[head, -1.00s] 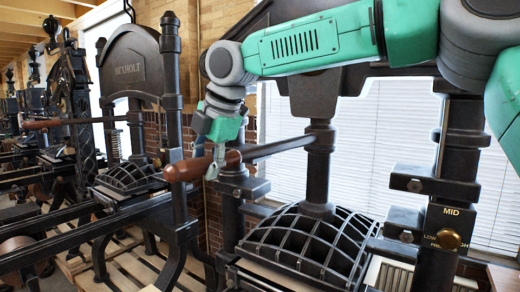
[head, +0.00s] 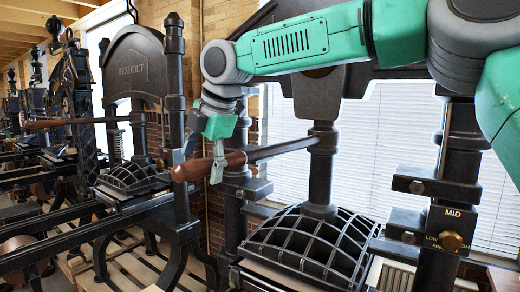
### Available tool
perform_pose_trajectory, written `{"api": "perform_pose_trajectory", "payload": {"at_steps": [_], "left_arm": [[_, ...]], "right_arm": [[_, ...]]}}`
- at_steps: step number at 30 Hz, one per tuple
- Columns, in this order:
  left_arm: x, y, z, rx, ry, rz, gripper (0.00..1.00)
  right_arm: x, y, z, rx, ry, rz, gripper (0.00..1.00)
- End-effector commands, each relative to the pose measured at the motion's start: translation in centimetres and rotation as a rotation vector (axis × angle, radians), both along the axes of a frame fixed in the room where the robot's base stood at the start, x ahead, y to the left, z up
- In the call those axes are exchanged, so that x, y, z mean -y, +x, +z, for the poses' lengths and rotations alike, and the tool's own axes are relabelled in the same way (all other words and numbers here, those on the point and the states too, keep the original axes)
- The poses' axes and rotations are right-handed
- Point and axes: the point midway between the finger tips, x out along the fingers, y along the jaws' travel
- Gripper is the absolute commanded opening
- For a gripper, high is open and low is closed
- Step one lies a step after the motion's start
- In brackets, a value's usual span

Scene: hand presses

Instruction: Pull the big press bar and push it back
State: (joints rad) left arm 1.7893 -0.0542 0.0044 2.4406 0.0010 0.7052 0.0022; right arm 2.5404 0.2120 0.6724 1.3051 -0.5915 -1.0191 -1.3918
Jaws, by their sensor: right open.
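The big press bar (head: 285,148) is a dark metal rod that runs left from the press's central column and ends in a brown wooden handle (head: 196,169). My right gripper (head: 217,172) reaches down from above at the handle, near where the wood meets the metal. Its fingers are open, with a finger in front of the handle; I cannot tell whether it touches the wood. My left gripper is not in view.
The press's domed ribbed plate (head: 312,245) sits below the bar. A dial plate marked MID (head: 452,228) is on the right post. A second press (head: 140,70) stands close on the left, with more presses behind it. White blinds (head: 385,140) cover the window behind.

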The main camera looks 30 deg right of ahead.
Motion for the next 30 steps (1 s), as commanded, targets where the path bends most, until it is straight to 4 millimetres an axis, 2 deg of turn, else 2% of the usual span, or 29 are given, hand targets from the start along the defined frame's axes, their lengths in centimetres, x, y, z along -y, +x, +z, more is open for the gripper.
{"api": "perform_pose_trajectory", "payload": {"at_steps": [6, 22, 30], "left_arm": [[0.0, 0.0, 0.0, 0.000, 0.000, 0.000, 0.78], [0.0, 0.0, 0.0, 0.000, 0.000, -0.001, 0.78], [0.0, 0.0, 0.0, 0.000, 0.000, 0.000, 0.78]], "right_arm": [[0.7, -0.7, 1.9, 0.000, 0.003, -0.002, 0.78], [1.0, -2.7, 6.7, -0.001, -0.002, -0.001, 0.78], [1.6, -3.2, 7.8, -0.004, 0.000, 0.000, 0.78]]}}
